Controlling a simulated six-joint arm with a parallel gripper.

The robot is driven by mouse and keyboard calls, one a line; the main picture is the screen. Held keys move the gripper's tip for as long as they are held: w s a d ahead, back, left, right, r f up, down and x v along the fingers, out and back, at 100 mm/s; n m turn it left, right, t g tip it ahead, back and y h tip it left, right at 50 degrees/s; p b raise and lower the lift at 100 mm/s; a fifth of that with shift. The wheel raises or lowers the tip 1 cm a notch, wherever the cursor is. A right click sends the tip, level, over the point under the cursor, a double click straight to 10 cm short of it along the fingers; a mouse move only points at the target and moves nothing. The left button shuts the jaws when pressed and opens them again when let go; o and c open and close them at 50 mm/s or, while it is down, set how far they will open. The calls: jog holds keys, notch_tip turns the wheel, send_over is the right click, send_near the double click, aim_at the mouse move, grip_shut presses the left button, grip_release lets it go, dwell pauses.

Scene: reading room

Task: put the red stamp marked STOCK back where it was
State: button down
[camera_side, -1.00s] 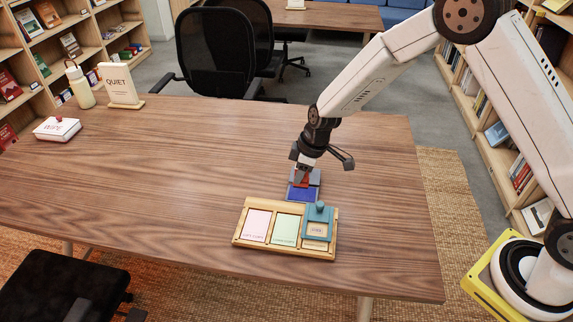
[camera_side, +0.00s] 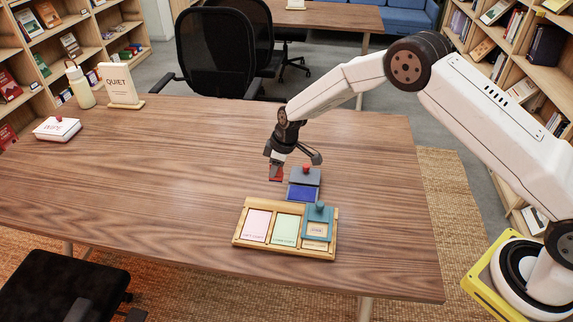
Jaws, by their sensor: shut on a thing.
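My gripper (camera_side: 274,161) is shut on a red stamp (camera_side: 277,173), above the table to the left of the ink pad. Any marking on the stamp is too small to read. The blue ink pad (camera_side: 302,194) lies behind the tray, with a grey part (camera_side: 305,178) bearing a red knob at its back. A wooden tray (camera_side: 237,238) in front holds a pink card (camera_side: 257,222), a green card (camera_side: 286,227) and, at right, a teal stamp (camera_side: 318,213) standing over a third card.
A white box (camera_side: 57,130) with a red knob, a QUIET sign (camera_side: 121,84) and a pale bottle (camera_side: 80,88) stand at the table's far left. The table (camera_side: 170,180) left of the tray is clear. Chairs stand behind and at front left.

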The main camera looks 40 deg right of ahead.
jog(key=shift+w+a+f, duration=0.15)
jog(key=shift+w+f, duration=0.8)
jog(key=shift+f, duration=0.2)
jog(key=shift+w+a+f, duration=0.15)
jog(key=shift+w+f, duration=0.75)
jog(key=shift+f, duration=0.2)
jog(key=shift+w+f, duration=0.1)
jog(key=shift+w+f, duration=0.2)
jog(key=shift+f, duration=1.55)
jog(key=shift+f, duration=0.15)
jog(key=shift+c, duration=2.2)
grip_release()
jog(key=shift+r, duration=0.2)
